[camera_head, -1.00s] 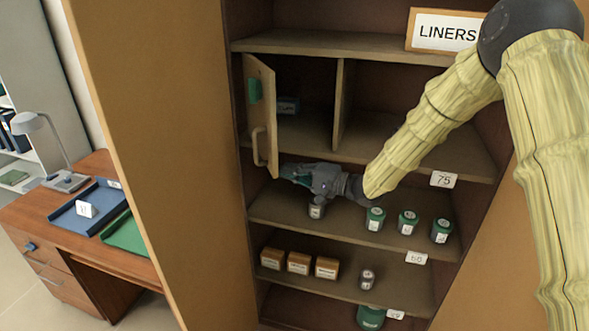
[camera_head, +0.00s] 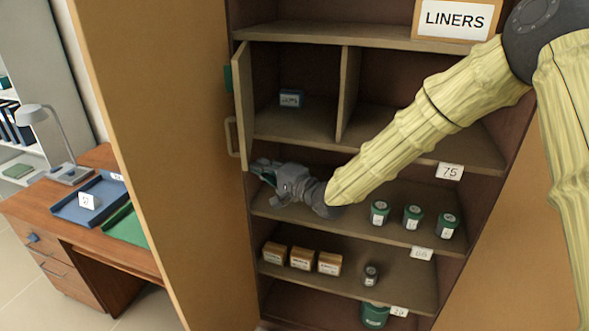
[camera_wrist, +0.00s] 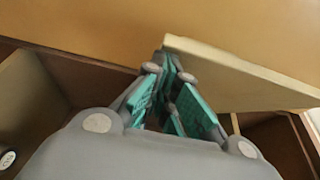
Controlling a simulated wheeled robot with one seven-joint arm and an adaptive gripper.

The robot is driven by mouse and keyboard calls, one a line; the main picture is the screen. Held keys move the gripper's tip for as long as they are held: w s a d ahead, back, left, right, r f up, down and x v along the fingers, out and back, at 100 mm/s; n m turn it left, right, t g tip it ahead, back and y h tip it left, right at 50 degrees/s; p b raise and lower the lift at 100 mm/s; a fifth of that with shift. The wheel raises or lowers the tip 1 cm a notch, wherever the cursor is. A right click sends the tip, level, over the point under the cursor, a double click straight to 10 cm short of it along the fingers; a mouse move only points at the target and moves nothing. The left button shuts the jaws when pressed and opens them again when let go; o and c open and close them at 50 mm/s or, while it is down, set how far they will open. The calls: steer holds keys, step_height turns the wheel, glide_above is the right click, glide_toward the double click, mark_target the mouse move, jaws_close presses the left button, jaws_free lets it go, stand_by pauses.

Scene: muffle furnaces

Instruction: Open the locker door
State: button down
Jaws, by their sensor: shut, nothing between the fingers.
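The small locker door (camera_head: 243,106) is swung open at the left end of the upper cabinet shelf. It is seen nearly edge-on, with its handle (camera_head: 231,136) on its left face. The locker compartment behind it is open, with a small blue box (camera_head: 291,98) inside. My gripper (camera_head: 257,167) is shut and empty, just below and beside the door's lower edge. In the wrist view, the teal-padded fingers (camera_wrist: 172,72) meet near the end of the pale door panel (camera_wrist: 240,75). I cannot tell whether they touch it.
The tall cabinet door (camera_head: 160,150) stands close on the left. Several green-lidded jars (camera_head: 412,216) stand on the shelf right of my gripper. Small boxes (camera_head: 302,258) sit on the shelf below. A desk (camera_head: 95,225) is farther left.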

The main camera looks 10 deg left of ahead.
steer(key=a, duration=0.2)
steer(key=s+a, duration=0.1)
steer(key=a+b, duration=0.1)
steer(key=a, duration=0.1)
steer(key=shift+s+a, duration=0.35)
steer(key=shift+s, duration=0.05)
steer(key=v, duration=1.2)
